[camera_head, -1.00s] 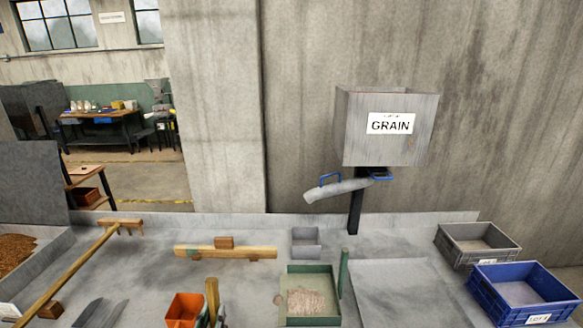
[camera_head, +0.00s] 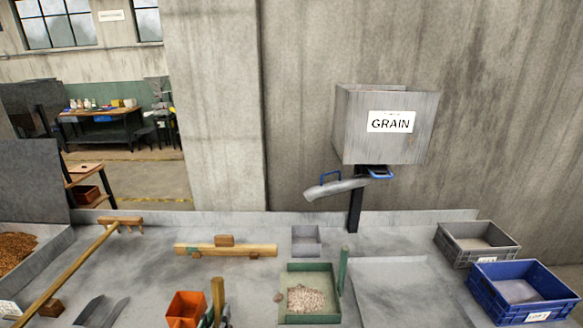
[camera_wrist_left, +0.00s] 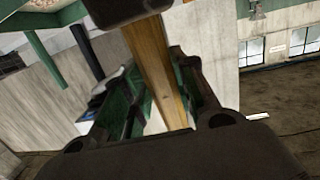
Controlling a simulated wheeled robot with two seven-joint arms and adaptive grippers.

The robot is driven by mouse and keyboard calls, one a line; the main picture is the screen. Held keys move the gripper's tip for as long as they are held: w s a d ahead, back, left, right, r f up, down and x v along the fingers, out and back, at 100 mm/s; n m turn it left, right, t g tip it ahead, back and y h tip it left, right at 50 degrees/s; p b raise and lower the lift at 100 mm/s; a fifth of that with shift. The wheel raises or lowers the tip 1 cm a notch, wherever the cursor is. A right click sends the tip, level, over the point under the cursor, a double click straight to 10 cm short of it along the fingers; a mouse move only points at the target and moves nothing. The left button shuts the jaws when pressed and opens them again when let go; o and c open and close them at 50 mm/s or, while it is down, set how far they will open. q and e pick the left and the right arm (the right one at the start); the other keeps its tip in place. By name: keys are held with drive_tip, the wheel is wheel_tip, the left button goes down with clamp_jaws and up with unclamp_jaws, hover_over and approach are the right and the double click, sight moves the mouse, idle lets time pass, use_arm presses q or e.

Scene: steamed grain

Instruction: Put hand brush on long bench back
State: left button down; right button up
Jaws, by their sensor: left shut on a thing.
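My left gripper (camera_head: 217,317) is at the bottom edge of the head view, shut on an upright wooden handle (camera_head: 217,292), which I take to be the hand brush's. In the left wrist view the wooden handle (camera_wrist_left: 155,65) runs between the green and dark fingers of the gripper (camera_wrist_left: 160,100). The brush's bristle end cannot be made out. The long grey bench (camera_head: 380,225) fills the lower part of the head view, with its back strip along the wall. My right gripper is not in view.
An orange bin (camera_head: 184,310) stands just left of my gripper, and a green tray of grain (camera_head: 310,318) to the right. A wooden beam (camera_head: 255,251) and small grey box (camera_head: 305,240) lie behind. A long-handled rake (camera_head: 75,265) lies left. A green post (camera_head: 343,270) stands right.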

use_arm(q)
drive_tip(key=shift+d+r+h, duration=0.15)
drive_tip(key=shift+h, duration=0.15)
drive_tip(key=shift+w+r, duration=0.1)
drive_tip(key=shift+w, duration=0.05)
drive_tip(key=shift+a+n+y, duration=0.3)
drive_tip(key=shift+a+y, duration=0.55)
drive_tip(key=shift+y, duration=0.15)
drive_tip(key=shift+f, duration=0.2)
idle(1.2)
drive_tip(key=shift+r, duration=0.1)
idle(4.5)
